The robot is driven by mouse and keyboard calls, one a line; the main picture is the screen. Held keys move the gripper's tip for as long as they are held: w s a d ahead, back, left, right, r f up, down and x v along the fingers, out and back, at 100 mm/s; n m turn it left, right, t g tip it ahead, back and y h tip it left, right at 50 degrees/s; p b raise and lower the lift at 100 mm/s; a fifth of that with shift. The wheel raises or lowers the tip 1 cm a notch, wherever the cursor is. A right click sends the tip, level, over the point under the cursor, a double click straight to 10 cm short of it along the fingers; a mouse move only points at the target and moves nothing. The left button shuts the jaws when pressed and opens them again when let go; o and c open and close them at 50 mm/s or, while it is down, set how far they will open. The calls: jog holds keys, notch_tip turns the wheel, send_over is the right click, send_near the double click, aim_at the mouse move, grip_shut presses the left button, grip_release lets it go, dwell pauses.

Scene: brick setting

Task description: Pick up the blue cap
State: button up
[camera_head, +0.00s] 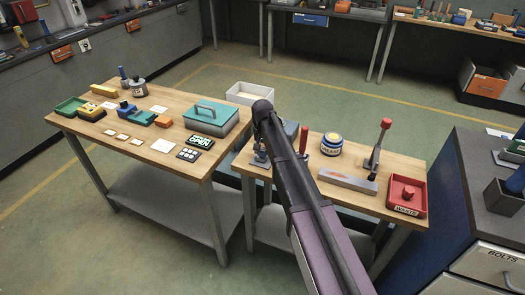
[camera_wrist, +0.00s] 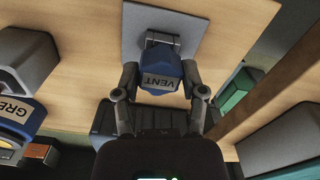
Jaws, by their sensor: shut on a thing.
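The blue cap (camera_wrist: 161,66), with a tan label reading VENT, is in the upper middle of the wrist view. My gripper (camera_wrist: 160,78) has one finger on each side of it and is shut on it. A grey square plate (camera_wrist: 135,28) lies on the wooden table beyond the cap, with a dark metal fitting between the two. I cannot tell whether the cap is clear of that fitting. In the head view my arm crosses the near right table (camera_head: 400,173) and hides most of the gripper's surroundings; the cap cannot be made out there.
A blue-banded grease tin (camera_head: 331,144) and a red-handled lever tool (camera_head: 379,145) stand right of my arm. A red waste tray (camera_head: 420,194) is at the table's right end. The left table holds a teal box (camera_head: 215,124) and several small items. A gap separates the tables.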

aim_at(263, 151)
jog(key=shift+r+p, duration=0.65)
jog(key=shift+r, duration=0.25)
jog(key=shift+s+d+r+p, duration=0.1)
jog(key=shift+s+r+p, duration=0.35)
jog(key=shift+r+p, duration=0.15)
jog(key=s+d+r+p, duration=0.1)
jog(key=s+d, duration=0.2)
jog(key=s, duration=1.1)
jog(key=shift+s+d, duration=0.3)
jog(key=shift+d, duration=0.1)
jog(key=shift+r, duration=0.1)
notch_tip(263, 151, up, 18)
jog(key=p, duration=1.8)
jog(key=shift+s, duration=0.15)
